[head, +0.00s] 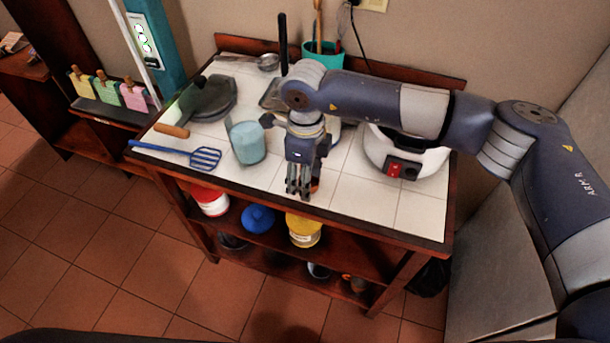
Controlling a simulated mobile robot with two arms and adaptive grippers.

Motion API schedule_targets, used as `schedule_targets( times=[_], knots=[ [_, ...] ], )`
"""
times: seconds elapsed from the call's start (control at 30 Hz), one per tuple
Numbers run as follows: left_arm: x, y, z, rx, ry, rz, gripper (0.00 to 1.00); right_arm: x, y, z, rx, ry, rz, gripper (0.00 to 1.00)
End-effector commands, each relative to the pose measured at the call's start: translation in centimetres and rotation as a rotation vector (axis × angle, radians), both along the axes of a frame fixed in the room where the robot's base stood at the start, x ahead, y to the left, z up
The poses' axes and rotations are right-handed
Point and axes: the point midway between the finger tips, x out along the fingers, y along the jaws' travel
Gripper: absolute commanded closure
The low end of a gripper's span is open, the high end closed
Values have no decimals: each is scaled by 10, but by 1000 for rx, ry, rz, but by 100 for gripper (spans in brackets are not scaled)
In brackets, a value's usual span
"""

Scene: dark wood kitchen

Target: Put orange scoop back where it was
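My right gripper (300,190) points down over the front part of the white tiled counter (365,200). Its fingers look close together, but whether they are open or shut on something is unclear. A light blue pitcher (247,145) stands just left of the gripper. My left gripper is not in view.
A blue slotted spatula (205,158) lies at the counter's left. A dark pan (213,98) and a teal utensil holder (325,57) are behind. A white cooker (405,155) stands right. Red (210,201), blue (258,219) and yellow (303,230) containers sit on the shelf below.

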Motion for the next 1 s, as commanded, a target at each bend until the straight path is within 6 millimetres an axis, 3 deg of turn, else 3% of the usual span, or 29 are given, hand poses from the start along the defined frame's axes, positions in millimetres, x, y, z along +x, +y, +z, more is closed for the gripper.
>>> schedule_targets(
  times=[0.07,0.17,0.6,0.8,1.0],
  knots=[
    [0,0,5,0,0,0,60,0,0,4,0,0,0,52],
    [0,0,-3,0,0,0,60,1,0,13,1,-3,0,52],
    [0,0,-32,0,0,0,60,2,0,102,1,-3,1,52],
    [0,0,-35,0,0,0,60,2,0,120,1,0,1,52],
    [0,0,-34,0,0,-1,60,2,0,123,0,0,2,52]
  ],
)
